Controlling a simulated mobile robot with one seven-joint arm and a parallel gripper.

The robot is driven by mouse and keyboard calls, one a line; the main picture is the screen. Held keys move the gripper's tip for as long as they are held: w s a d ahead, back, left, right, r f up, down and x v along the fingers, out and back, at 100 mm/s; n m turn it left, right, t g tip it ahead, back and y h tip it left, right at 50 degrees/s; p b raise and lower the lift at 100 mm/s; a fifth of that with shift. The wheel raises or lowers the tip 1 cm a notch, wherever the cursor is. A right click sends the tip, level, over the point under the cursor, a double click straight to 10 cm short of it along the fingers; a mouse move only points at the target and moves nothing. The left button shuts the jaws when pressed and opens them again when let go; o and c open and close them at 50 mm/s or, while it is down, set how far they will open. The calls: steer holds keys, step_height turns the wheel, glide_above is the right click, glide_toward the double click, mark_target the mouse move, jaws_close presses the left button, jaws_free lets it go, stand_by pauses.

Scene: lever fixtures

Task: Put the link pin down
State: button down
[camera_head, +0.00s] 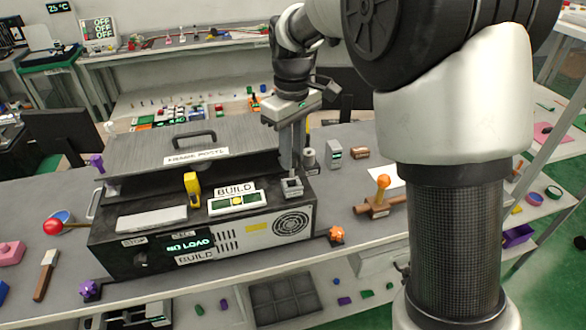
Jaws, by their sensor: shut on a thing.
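My gripper (291,176) points down over the right end of the black machine box (165,260). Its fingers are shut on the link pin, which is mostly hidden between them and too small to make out. The fingertips are at a small grey square block (292,188) on the box top. I cannot tell whether the pin touches this block or sits in it.
The box has a raised grey lid (145,150) with a handle, a yellow lever (192,189) and a BUILD panel (236,202). A red-knobbed lever (53,227) is at left, an orange-knobbed lever (383,182) at right.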

steer(key=shift+f, duration=1.95)
steer(key=shift+f, duration=0.15)
steer(key=c, duration=1.6)
jaws_free()
